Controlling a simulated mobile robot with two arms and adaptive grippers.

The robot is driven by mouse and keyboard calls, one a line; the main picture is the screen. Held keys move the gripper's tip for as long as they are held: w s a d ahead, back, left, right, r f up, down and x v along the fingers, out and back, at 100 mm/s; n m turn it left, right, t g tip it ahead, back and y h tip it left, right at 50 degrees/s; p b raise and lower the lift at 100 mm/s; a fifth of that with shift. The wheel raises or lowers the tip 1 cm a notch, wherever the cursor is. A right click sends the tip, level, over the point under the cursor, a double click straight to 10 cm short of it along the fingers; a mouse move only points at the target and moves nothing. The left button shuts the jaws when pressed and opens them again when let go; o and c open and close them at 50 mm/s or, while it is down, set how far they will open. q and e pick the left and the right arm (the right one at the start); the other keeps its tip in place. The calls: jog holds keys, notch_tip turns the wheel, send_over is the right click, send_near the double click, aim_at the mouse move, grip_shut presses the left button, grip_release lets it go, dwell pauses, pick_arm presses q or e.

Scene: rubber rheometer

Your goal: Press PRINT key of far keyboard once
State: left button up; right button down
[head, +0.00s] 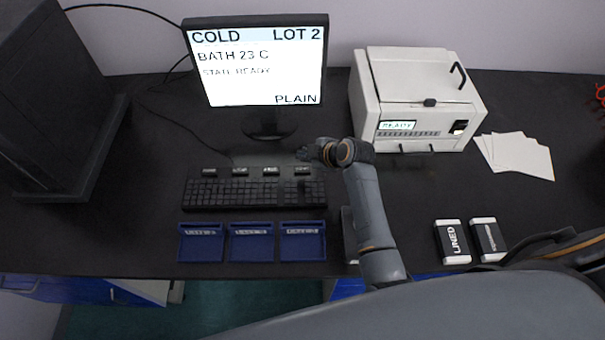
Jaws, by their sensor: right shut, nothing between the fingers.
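A black keyboard (230,190) lies on the dark bench below the monitor; it is the only keyboard I see. A row of several larger keys with pale labels runs along its back edge, and the labels are too small to read for sure. My right gripper (304,154) is shut and empty. Its tips point left, over or just behind the rightmost labelled key (302,171). I cannot tell whether they touch anything. My left gripper is out of view.
The monitor (258,65) reads COLD, LOT 2, BATH 23 C and PLAIN. A white machine (412,85) showing READY stands right of my arm, with white sheets (520,155) beside it. Blue trays (252,243) sit before the keyboard. Two labelled blocks (453,242) lie front right.

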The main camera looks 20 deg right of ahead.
aim_at(305, 171)
notch_tip(305, 171, down, 4)
jog(key=shift+r+b, duration=0.2)
jog(key=shift+b, duration=0.75)
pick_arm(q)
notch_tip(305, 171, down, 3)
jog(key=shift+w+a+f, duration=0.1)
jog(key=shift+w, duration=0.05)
pick_arm(e)
jog(key=shift+f, duration=0.1)
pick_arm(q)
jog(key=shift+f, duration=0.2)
pick_arm(e)
jog(key=shift+f, duration=0.4)
